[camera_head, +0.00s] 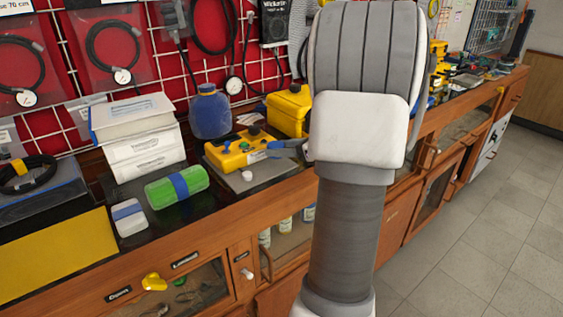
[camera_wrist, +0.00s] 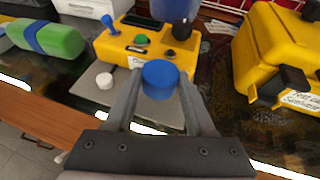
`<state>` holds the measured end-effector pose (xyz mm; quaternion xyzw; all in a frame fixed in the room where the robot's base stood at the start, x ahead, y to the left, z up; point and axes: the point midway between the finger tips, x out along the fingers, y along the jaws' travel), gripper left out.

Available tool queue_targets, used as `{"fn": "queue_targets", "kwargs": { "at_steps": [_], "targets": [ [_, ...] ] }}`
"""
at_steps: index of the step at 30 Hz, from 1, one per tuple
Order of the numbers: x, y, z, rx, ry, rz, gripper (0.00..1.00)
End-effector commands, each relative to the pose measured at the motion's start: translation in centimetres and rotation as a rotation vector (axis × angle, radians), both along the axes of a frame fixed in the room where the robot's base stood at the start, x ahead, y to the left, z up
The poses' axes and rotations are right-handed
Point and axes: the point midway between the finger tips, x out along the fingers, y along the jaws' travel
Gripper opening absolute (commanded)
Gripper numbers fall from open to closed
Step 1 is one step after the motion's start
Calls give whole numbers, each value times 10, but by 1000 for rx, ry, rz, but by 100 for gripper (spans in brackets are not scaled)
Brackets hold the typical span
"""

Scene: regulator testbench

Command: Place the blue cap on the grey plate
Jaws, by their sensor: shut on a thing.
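The blue cap (camera_wrist: 160,76) is between the fingertips of my gripper (camera_wrist: 161,88) in the wrist view. My gripper is shut on it. The grey plate (camera_wrist: 102,97) lies on the dark bench top, partly hidden behind my fingers and under a yellow control box. A small white cap (camera_wrist: 104,80) lies on the plate's left part. In the head view, my gripper (camera_head: 287,147) is beside the right end of the yellow box, near the right side of the grey plate (camera_head: 262,172). The gap between cap and plate cannot be judged.
The yellow control box (camera_head: 240,150) has a blue knob and a green button. A blue bottle (camera_head: 210,113) stands behind it. A yellow case (camera_head: 290,108) stands at the back right. A green roll with a blue band (camera_head: 178,186) lies left of the plate.

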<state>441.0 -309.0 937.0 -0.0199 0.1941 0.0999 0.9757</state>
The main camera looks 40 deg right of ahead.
Motion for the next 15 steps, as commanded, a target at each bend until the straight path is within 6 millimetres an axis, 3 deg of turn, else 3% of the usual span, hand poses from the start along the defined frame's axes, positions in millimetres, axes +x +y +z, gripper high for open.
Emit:
{"fn": "queue_targets", "kwargs": {
  "at_steps": [3, 6, 15],
  "targets": [
    [0, 0, -23, 3, 3, 0, 3],
    [0, 0, -33, 2, 1, -1, 3],
    [-1, 0, -34, 0, 0, 0, 3]
  ]
}}
